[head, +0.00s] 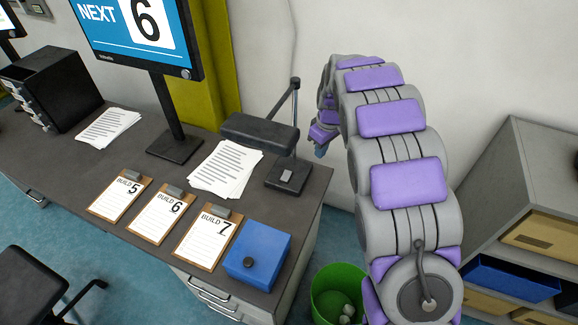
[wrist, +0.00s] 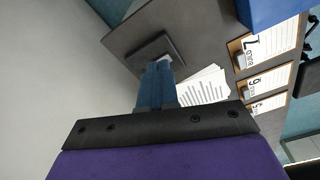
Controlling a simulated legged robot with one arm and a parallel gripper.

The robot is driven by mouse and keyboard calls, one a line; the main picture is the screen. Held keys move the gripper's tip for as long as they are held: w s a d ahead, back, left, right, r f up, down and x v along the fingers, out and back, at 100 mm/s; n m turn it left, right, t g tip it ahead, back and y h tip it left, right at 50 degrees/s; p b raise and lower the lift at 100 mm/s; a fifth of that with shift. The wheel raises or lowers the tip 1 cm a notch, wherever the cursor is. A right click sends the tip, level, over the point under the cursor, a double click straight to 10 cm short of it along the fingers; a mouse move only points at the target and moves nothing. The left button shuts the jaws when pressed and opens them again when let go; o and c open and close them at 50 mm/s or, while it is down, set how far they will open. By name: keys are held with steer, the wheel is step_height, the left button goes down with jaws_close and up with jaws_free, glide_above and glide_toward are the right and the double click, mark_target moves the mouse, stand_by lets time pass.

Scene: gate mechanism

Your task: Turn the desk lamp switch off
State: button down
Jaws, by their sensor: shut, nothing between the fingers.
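The desk lamp (head: 258,133) stands at the right end of the desk, with a dark shade and a jointed arm. Its square black base (head: 289,175) carries a small light grey switch (head: 287,176) on top. My gripper (head: 321,149) is just right of the lamp, beyond the desk's right edge and apart from the base. It is shut and empty. In the wrist view my blue fingers (wrist: 158,82) point toward a dark square, which looks like the lamp base (wrist: 146,54). The fingers cover part of it, and the switch cannot be made out clearly there.
Papers (head: 224,170) lie left of the lamp base. A blue box (head: 257,257) and clipboards (head: 162,214) sit at the desk's front. A monitor (head: 138,35) stands behind. A green bin (head: 338,291) is on the floor, and a grey shelf (head: 525,190) is at right.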

mark_target(287, 173)
steer(key=w+a+f+n+y+p, duration=0.1)
steer(key=w+a+f+n+p, duration=0.1)
steer(key=w+a+f+n, duration=0.2)
steer(key=w+a+f, duration=0.3)
steer(key=w+f, duration=0.2)
steer(key=w, duration=0.1)
steer(key=shift+w+a+f+t+y, duration=0.2)
steer(key=shift+w+t+y, duration=0.1)
steer(key=shift+t+y, duration=0.1)
steer(key=b+x, duration=0.1)
steer(key=x, duration=0.3)
steer(key=b+x, duration=0.1)
steer(key=x, duration=0.4)
steer(key=d+b+x, duration=0.1)
steer(key=x, duration=0.3)
steer(key=shift+f, duration=0.55)
steer(key=shift+w, duration=0.1)
steer(key=shift+d+f, duration=0.1)
steer(key=shift+f, duration=0.2)
steer(key=shift+r+p, duration=0.1)
steer(key=shift+p, duration=0.2)
